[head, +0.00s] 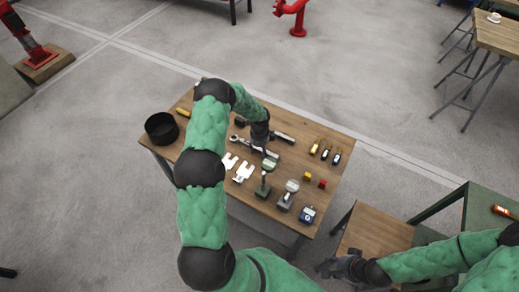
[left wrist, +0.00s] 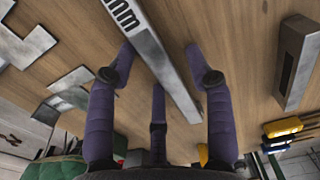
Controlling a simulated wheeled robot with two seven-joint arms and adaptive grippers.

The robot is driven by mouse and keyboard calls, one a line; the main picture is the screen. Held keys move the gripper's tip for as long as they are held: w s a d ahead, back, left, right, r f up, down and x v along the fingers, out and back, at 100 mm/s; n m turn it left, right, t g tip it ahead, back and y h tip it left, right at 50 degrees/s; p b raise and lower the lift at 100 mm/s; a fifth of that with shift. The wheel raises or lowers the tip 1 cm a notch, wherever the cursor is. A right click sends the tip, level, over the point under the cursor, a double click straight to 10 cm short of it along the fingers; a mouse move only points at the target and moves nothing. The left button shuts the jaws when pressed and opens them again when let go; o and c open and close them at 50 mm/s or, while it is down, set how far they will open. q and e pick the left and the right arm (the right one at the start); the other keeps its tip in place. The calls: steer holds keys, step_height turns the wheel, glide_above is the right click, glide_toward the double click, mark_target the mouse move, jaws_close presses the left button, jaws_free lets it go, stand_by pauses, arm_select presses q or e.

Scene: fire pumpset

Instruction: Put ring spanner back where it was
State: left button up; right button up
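The ring spanner (head: 244,143), a grey metal bar with a ringed end, lies on the wooden table. In the left wrist view its flat shank (left wrist: 160,55) carries dark "mm" lettering and runs slantwise between my fingers. My left gripper (head: 264,143) is over the spanner's shank, pointing down; its purple fingers (left wrist: 163,85) are spread apart with gaps to the shank, so it looks open. The spanner's far end is partly hidden by the gripper in the head view. My right gripper (head: 338,267) is low at the right, away from the spanner; its finger opening is unclear.
The table (head: 335,185) also holds a black bowl (head: 161,128), pale bracket-like pieces (head: 243,172), a dark bar-shaped tool (head: 284,137), several small yellow and dark tools (head: 325,151) and gauge-like items (head: 288,193). A stool-like wooden top (head: 375,232) stands near my right gripper.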

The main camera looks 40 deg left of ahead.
arm_select(q)
steer(key=shift+r, duration=0.1)
steer(key=shift+r, duration=0.3)
step_height(320, 180, up, 12)
steer(key=p, duration=0.3)
steer(key=shift+f, duration=0.25)
steer(key=shift+d, duration=0.1)
